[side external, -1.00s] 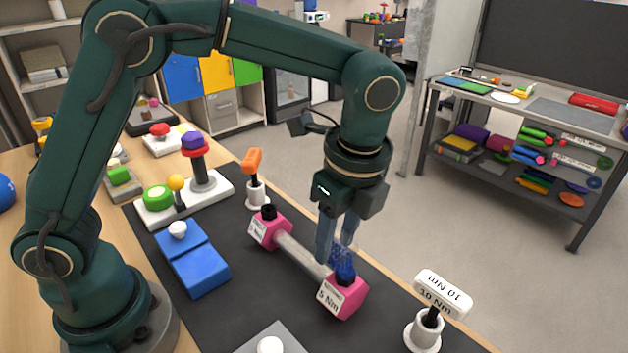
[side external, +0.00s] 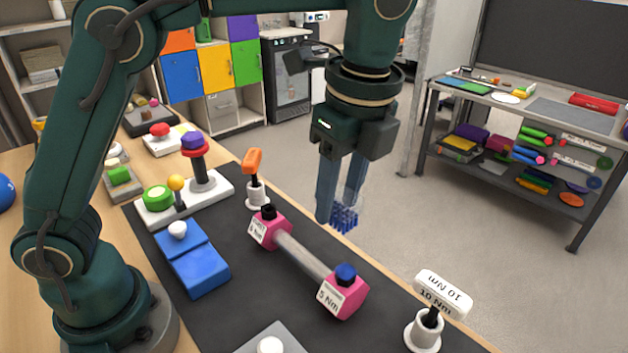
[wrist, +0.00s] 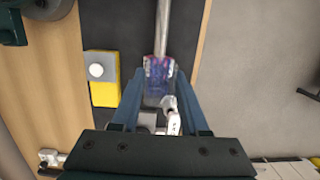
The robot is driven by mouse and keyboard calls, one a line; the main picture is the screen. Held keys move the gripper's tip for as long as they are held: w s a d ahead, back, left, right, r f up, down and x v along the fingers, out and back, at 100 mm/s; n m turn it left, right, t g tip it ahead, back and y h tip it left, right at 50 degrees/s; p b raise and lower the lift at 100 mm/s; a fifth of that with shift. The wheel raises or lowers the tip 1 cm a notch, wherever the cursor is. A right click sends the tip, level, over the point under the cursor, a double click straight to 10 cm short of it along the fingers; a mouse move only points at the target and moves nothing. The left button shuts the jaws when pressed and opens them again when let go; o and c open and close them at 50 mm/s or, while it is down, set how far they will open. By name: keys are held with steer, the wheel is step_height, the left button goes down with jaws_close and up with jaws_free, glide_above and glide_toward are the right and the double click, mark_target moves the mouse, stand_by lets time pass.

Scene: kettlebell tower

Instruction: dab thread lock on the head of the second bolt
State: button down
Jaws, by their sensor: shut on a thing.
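A pink-ended dumbbell with a grey bar (side external: 303,256) lies on the black mat (side external: 262,305). Its far end has a dark bolt head (side external: 268,210) on top. Its near end, labelled 5 Nm, has a bolt with a blue head (side external: 345,272). My gripper (side external: 340,216) is shut on a blue bristly dabber (side external: 345,219), held in the air above the dumbbell and apart from both bolts. In the wrist view the dabber is hard to tell apart from a blurred blue and pink patch between the fingers.
An orange-handled tool (side external: 252,160) and a white 10 Nm handle (side external: 442,295) stand in white holders along the mat's right edge. A blue block with a white knob (side external: 178,230) lies left of the dumbbell. A white base (side external: 190,203) carries several coloured knobs.

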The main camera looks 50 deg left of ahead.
steer(key=shift+d+f, duration=0.4)
steer(key=shift+f, duration=0.2)
step_height(320, 180, down, 5)
steer(key=shift+f, duration=0.1)
steer(key=shift+d+f, duration=0.2)
steer(key=shift+d, duration=1)
steer(key=shift+f, duration=0.65)
steer(key=shift+a, duration=0.1)
